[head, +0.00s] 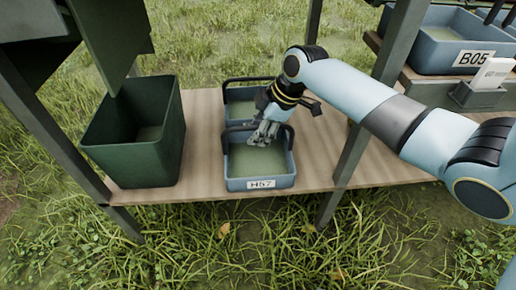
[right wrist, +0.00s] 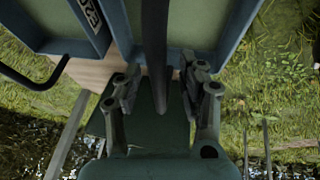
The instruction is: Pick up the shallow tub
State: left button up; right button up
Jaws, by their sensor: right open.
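A shallow blue-grey tub (head: 287,178) labelled H57 sits at the front of the wooden shelf, with a dark handle. A similar shallow tub (head: 232,94) stands right behind it. My right gripper (head: 264,134) is over the back part of the H57 tub, near its handle. In the right wrist view my right gripper (right wrist: 160,84) is open, with a dark bar (right wrist: 154,45), apparently a tub handle, running between its fingers. A tub wall (right wrist: 231,25) shows beyond. Whether the fingers touch the bar cannot be told. My left gripper is out of view.
A tall dark green bin (head: 137,160) stands left of the tubs on the shelf (head: 205,170). A grey post (head: 350,160) rises close on the right. Grass surrounds the stand.

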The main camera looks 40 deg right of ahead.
dwell(0.3)
grip_shut()
dwell(0.5)
